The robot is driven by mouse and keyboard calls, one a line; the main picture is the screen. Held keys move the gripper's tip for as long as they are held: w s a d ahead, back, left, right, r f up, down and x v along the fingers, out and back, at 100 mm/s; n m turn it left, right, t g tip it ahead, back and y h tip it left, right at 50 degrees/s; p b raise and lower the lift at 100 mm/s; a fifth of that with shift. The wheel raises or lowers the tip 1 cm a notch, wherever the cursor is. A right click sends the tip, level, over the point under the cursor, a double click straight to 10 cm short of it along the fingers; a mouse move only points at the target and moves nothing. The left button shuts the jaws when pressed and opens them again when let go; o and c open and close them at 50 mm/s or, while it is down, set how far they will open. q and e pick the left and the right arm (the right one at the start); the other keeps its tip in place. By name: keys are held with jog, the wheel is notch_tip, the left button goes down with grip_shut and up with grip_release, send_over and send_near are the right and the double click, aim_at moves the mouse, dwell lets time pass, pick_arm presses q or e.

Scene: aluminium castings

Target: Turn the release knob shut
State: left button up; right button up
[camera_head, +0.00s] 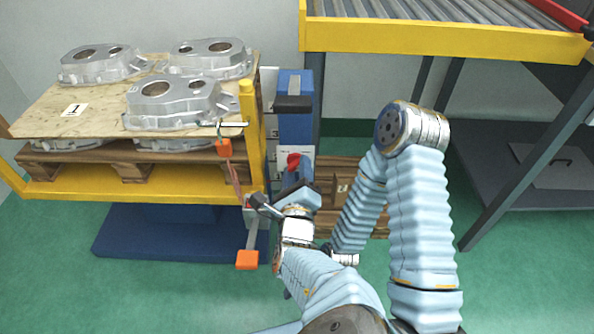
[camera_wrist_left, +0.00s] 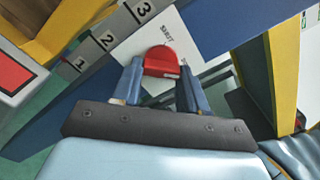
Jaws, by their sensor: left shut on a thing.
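The red release knob (camera_wrist_left: 160,62) sits on a white label plate (camera_wrist_left: 190,38) in the left wrist view. In the head view the red knob (camera_head: 293,160) shows on the front of a blue column (camera_head: 296,128), just above my left gripper (camera_head: 298,180). My right arm (camera_head: 415,200) is folded at the right, and its gripper is hidden.
A yellow lift table (camera_head: 150,190) at the left carries a wooden board with several aluminium castings (camera_head: 180,100). Orange-tipped levers (camera_head: 247,259) stand beside it. A yellow-edged roller conveyor (camera_head: 440,38) is at the upper right. Green floor (camera_head: 500,290) is free at the lower right.

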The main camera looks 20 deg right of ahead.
pick_arm(q)
jog(key=shift+n, duration=0.4)
jog(key=n, duration=0.3)
jog(key=shift+n+b, duration=0.4)
jog(key=n+b, duration=0.1)
jog(key=n, duration=0.3)
jog(key=n+b, duration=0.2)
jog(key=n, duration=0.3)
jog(key=shift+r, duration=0.1)
jog(key=n+b, duration=0.1)
jog(key=n, duration=0.3)
jog(key=shift+r+b, duration=0.15)
jog(key=shift+b, duration=0.25)
jog(key=shift+n, duration=0.3)
jog(key=o, duration=1.1)
jog(key=shift+r, duration=0.1)
jog(key=shift+c, duration=0.2)
jog(key=shift+s, duration=0.1)
